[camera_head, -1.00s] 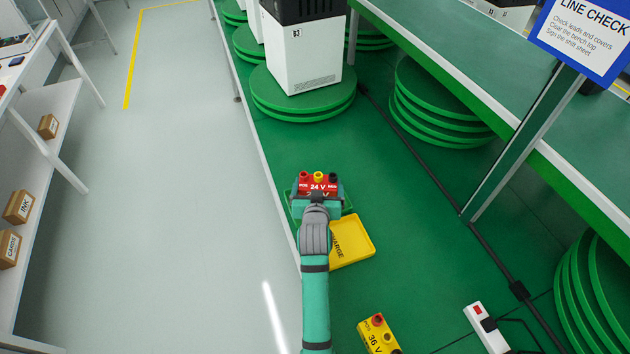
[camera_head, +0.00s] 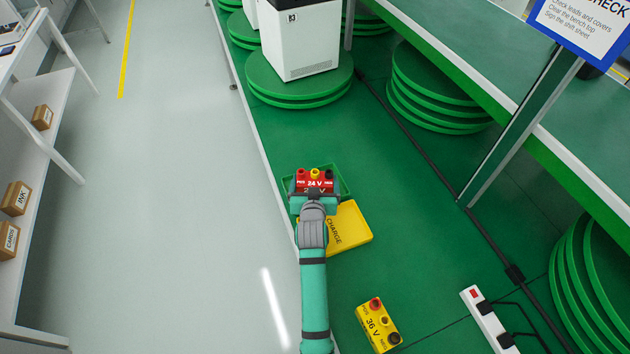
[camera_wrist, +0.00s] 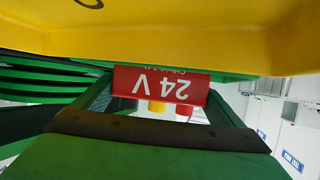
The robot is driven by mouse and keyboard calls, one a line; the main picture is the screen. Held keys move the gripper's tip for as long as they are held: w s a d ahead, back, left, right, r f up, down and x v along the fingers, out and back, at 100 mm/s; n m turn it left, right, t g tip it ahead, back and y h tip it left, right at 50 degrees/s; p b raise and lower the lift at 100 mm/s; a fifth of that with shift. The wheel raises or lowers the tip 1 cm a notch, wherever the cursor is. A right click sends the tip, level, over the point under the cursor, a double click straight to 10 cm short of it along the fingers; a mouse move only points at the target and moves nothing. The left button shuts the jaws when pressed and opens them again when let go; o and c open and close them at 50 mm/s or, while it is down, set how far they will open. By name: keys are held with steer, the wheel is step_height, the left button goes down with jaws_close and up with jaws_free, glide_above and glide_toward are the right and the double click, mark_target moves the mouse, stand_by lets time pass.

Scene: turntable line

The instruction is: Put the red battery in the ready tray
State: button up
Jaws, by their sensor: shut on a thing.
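The red battery (camera_head: 315,184), marked 24 V, has red, yellow and black knobs on top. My gripper (camera_head: 314,196) is shut on it, and it looks upright in the head view. The red battery also shows between the fingers in the wrist view (camera_wrist: 161,84), label upside down. A green tray (camera_head: 344,184) shows behind and around the battery, mostly hidden by it and my gripper. I cannot tell whether the battery touches the tray, and no label on it is readable. A yellow tray marked CHARGE (camera_head: 354,231) lies just nearer, partly behind my arm.
A yellow 36 V battery (camera_head: 377,323) and a white power strip (camera_head: 488,318) lie on the green bench nearer me. A black cable (camera_head: 425,150) runs along the bench. A turntable (camera_head: 300,92) with a white machine stands farther back. A sign post (camera_head: 520,125) rises at right.

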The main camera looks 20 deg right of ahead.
steer(key=shift+f, duration=0.5)
stand_by(0.4)
steer(key=o, duration=1.5)
steer(key=shift+f, duration=0.15)
steer(key=shift+s, duration=0.1)
steer(key=v, duration=1)
steer(key=shift+s+a+r, duration=0.1)
steer(key=shift+s+r, duration=0.15)
steer(key=shift+r, duration=0.05)
